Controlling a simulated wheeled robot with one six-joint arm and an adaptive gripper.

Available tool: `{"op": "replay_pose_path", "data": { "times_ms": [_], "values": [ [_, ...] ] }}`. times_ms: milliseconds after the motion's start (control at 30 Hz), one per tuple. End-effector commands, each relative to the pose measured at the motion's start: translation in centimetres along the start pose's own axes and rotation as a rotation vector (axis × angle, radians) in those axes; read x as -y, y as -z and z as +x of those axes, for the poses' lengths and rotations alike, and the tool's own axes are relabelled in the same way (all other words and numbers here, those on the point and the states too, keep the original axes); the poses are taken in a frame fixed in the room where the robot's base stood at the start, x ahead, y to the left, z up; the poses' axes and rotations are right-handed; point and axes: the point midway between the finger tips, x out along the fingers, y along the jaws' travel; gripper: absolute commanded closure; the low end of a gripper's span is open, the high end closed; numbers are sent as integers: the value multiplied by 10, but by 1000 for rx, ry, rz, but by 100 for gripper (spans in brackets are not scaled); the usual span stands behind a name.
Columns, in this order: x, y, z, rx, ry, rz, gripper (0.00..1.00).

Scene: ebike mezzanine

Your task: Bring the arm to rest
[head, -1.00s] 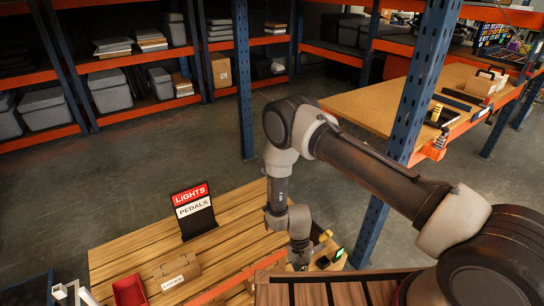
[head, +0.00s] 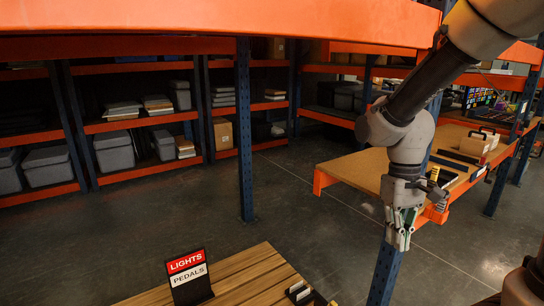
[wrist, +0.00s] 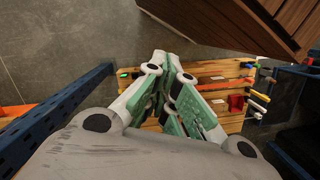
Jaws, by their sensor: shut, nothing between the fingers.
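My gripper (head: 400,238) hangs from my raised arm at the right of the head view, fingers pointing down. It also shows in the middle of the wrist view (wrist: 168,62), shut and empty. In the head view it is in the air, in front of a blue rack post and the front of a wooden workbench (head: 345,172). In the wrist view the slatted table (wrist: 215,72) with small items lies well below the fingers.
A LIGHTS and PEDALS sign (head: 188,277) stands on the slatted table. An orange beam (head: 200,20) crosses the top. A blue post (wrist: 70,105) is left of my gripper in the wrist view. Shelves with grey bins (head: 113,152) line the back; open floor lies between.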

Motion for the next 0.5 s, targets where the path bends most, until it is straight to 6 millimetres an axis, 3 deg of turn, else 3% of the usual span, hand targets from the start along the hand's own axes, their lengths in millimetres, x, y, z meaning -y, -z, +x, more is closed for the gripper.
{"op": "replay_pose_path", "data": {
  "times_ms": [33, 200, 333, 500],
  "values": [
    [-9, -17, -15, -48, -3, 12, 100],
    [-32, -65, -50, -212, -19, 71, 100],
    [-44, -94, -72, -357, -30, 127, 100],
    [-54, -115, -99, -513, -43, 187, 100]
  ]
}}
